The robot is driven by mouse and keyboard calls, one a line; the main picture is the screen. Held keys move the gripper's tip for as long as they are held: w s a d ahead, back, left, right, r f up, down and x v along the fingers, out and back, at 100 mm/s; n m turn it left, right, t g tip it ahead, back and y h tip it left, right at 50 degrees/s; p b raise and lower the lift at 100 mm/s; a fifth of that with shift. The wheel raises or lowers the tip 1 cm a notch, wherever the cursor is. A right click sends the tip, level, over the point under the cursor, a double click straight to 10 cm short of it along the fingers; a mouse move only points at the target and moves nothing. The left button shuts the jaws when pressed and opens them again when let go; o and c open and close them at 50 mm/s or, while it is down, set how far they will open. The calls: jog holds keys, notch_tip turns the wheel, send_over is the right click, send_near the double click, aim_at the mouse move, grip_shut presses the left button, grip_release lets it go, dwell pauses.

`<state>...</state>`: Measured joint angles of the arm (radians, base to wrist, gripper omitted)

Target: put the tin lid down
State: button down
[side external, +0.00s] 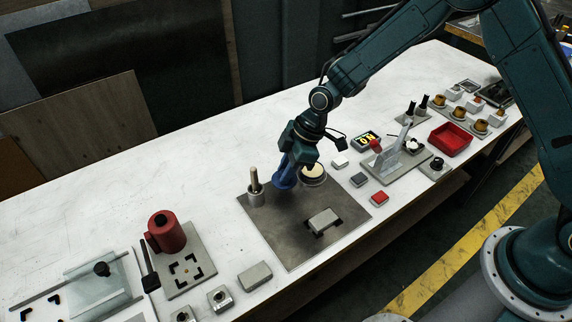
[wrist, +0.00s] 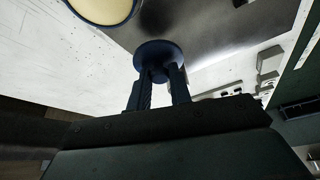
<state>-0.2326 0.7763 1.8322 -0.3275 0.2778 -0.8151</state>
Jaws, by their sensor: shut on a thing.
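The tin lid (wrist: 158,50) is a dark blue disc. In the wrist view my gripper (wrist: 160,78) is shut on a small part at its middle. In the side view the blue lid (side external: 281,178) is tilted, over the dark grey plate (side external: 285,248); I cannot tell its exact height. My gripper (side external: 291,158) comes down to it from above. A round open tin (side external: 313,181) with cream contents stands just right of the lid in the side view. The tin also shows at the top left of the wrist view (wrist: 101,10), apart from the lid.
A light grey block (side external: 323,219) sits among black corner marks on the plate's front. A grey pot with a wooden handle (side external: 255,190) stands at its left. White tabletop (side external: 150,185) behind is clear.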

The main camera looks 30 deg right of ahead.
jog(key=shift+f, duration=1.95)
jog(key=shift+f, duration=0.15)
jog(key=c, duration=1.3)
grip_release()
jog(key=shift+v, duration=6.2)
